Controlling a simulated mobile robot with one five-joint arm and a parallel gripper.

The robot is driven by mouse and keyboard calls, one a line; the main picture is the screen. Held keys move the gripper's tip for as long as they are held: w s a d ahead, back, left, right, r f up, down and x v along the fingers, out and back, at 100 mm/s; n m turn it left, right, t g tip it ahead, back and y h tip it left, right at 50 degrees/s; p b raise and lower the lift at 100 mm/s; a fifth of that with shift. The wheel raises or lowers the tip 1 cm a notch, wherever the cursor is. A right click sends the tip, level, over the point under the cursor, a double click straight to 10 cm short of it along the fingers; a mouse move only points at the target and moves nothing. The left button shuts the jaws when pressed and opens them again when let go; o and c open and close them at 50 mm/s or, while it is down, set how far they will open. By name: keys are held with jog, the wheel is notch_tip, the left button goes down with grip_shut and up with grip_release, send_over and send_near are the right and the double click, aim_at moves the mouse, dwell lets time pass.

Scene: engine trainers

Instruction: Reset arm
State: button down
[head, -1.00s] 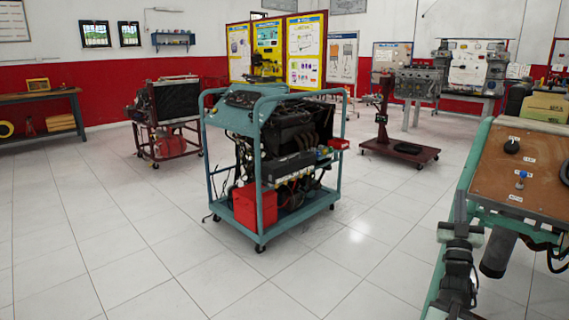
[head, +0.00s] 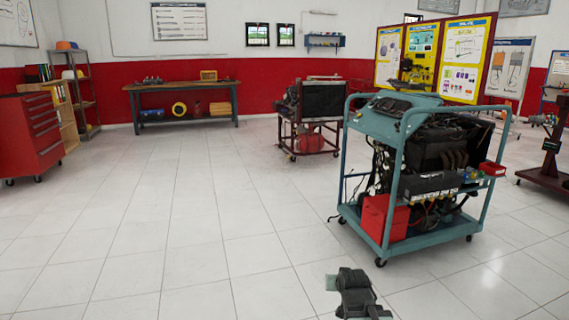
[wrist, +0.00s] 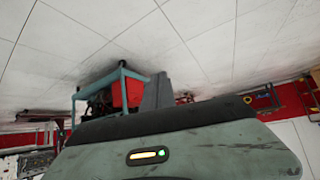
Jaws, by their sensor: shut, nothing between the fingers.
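My gripper (wrist: 158,88) shows in the wrist view as a grey-green housing with a small lit indicator, and a grey finger shape stands up past its dark edge. The fingers are shut with nothing between them. In the head view my arm (head: 356,295) shows at the bottom, right of centre, folded low over the tiled floor. It touches nothing that I can see. The wrist view appears upside down, with the floor at the top.
A teal wheeled engine trainer (head: 395,185) stands ahead to the right, with a red box (head: 383,218) on it. Another engine stand (head: 309,118), a workbench (head: 180,88) and a red tool cabinet (head: 30,135) stand farther back. The floor at left and centre is clear.

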jog(key=s+a+f+n+g, duration=0.1)
jog(key=s+f+g, duration=0.3)
jog(key=s, duration=0.5)
jog(key=s+a+f+g, duration=0.1)
jog(key=s+f+g, duration=0.3)
jog(key=s, duration=0.5)
notch_tip(320, 180, up, 39)
jog(key=g+p, duration=0.1)
jog(key=p, duration=3.7)
jog(key=shift+w+f+y, duration=0.15)
jog(key=shift+w+y, duration=0.25)
jog(key=shift+w, duration=0.05)
jog(key=shift+d, duration=0.1)
